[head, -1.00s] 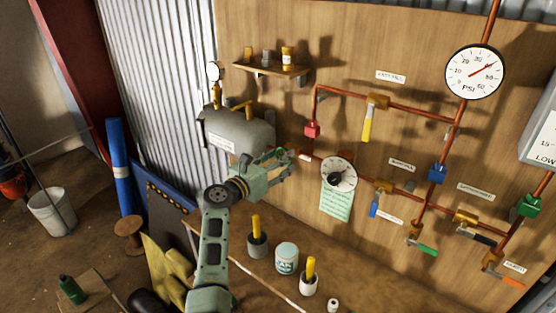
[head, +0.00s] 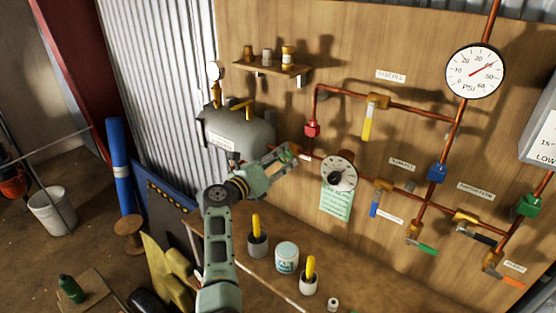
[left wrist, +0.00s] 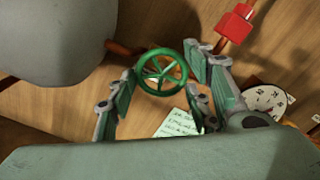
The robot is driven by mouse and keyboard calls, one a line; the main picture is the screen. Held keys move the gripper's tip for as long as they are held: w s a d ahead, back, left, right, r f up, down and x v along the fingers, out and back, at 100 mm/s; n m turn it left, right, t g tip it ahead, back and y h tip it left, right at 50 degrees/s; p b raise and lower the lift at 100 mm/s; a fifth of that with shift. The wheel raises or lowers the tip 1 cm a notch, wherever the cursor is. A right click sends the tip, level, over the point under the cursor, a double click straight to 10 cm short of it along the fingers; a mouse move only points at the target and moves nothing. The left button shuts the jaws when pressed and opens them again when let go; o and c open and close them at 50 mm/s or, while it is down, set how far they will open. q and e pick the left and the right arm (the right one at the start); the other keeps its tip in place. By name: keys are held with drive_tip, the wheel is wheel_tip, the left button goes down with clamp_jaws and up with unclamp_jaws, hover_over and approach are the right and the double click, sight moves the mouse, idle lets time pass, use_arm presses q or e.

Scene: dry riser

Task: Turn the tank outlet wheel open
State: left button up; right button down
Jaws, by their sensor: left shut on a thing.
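The tank outlet wheel is a green spoked handwheel (left wrist: 160,72), clear in the left wrist view. It sits on the pipe between the grey tank (head: 252,131) and the red fitting (head: 312,129). My left gripper (head: 287,153) is at the wheel, its fingers on either side of the rim and shut on it. In the left wrist view the fingers (left wrist: 160,90) flank the wheel left and right. In the head view the gripper hides most of the wheel. My right gripper is not in view.
A round dial (head: 338,172) with a green note (head: 335,204) is close to the right of the gripper. Copper pipes with several valves run along the wooden wall.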

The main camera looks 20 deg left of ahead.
use_arm(q)
drive_tip(key=shift+f, duration=0.2)
drive_tip(key=o, duration=1.1)
drive_tip(key=v, duration=0.7)
drive_tip(key=shift+s, duration=0.2)
drive_tip(key=shift+a, duration=0.1)
